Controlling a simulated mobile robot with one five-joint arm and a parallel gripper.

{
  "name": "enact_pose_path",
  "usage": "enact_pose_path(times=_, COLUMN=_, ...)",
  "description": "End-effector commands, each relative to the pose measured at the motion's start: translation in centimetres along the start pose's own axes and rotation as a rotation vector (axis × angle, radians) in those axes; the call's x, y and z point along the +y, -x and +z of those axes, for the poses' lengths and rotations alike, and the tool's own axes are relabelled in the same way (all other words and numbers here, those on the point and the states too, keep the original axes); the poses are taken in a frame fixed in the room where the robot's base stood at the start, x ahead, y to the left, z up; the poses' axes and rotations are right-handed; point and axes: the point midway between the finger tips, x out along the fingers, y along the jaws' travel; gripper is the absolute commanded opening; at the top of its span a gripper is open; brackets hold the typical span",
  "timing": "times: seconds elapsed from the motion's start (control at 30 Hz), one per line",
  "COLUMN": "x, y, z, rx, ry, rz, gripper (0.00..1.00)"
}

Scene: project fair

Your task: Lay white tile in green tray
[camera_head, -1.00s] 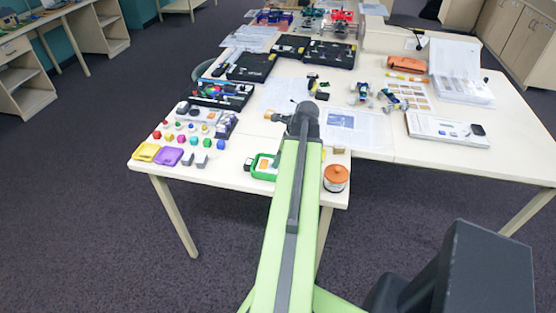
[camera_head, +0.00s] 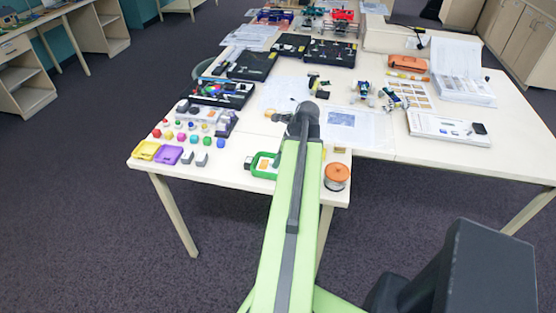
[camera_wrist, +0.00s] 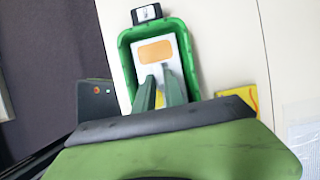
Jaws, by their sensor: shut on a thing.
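The green tray (camera_head: 256,172) lies near the front edge of the table, partly hidden behind my arm in the head view. In the wrist view the green tray (camera_wrist: 126,60) shows its rim around a white tile (camera_wrist: 178,42) with an orange patch on its face. My gripper (camera_wrist: 156,72) is over the tray, its two fingers shut on the tile at the tile's near part. The tile lies within the tray's outline; whether it touches the tray's floor I cannot tell. The fingertips are hidden in the head view.
A small black item (camera_wrist: 147,14) is at the tray's far end. A yellow piece (camera_wrist: 238,96) lies right of the tray. An orange-lidded jar (camera_head: 337,171) stands at the table corner. Purple (camera_head: 168,155) and yellow (camera_head: 145,150) trays and several small coloured pieces lie left.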

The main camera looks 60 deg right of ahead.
Motion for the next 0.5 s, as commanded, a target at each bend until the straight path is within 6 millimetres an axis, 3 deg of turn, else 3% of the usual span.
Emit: enact_pose_path(times=0.5, x=-0.01, y=-0.78, z=-0.36, rx=0.000, ry=-0.001, rz=0.000, gripper=0.00)
